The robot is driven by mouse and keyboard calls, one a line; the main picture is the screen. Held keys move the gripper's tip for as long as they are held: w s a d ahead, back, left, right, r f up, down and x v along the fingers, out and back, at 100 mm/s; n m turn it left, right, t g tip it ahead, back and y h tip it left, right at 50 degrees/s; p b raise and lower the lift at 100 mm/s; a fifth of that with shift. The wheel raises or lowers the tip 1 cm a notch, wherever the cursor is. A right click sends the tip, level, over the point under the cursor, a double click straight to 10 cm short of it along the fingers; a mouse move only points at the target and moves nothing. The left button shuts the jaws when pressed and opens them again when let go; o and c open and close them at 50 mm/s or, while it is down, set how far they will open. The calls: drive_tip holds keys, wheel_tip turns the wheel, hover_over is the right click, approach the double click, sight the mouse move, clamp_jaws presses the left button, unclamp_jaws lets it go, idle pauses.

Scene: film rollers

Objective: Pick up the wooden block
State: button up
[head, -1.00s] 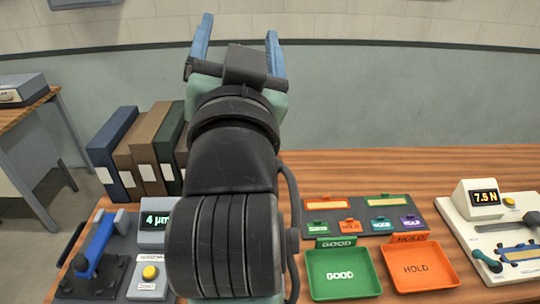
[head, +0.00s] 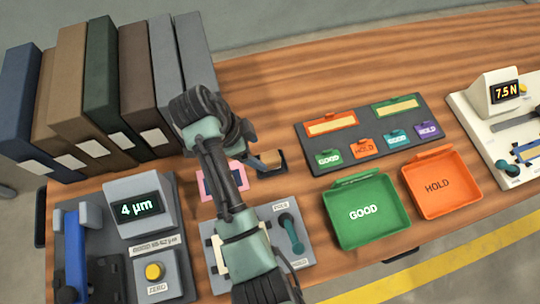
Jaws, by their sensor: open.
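Nothing is seen held.
Several binders (head: 112,90) stand at the back left. A gauge reading 4 µm (head: 139,207) is at the lower left. A green GOOD tray (head: 366,232) and an orange HOLD tray (head: 440,183) lie right. The back table surface (head: 300,80) is clear.

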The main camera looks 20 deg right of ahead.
sight(270, 157)
drive_tip(key=shift+x, duration=1.2)
drive_tip(key=shift+w+d+f, duration=0.1)
drive_tip(key=shift+d+f, duration=0.2)
drive_tip(key=shift+f, duration=0.1)
drive_tip(key=x, duration=0.4)
drive_tip(key=shift+d+f, duration=0.1)
drive_tip(key=shift+d, duration=0.25)
clamp_jaws()
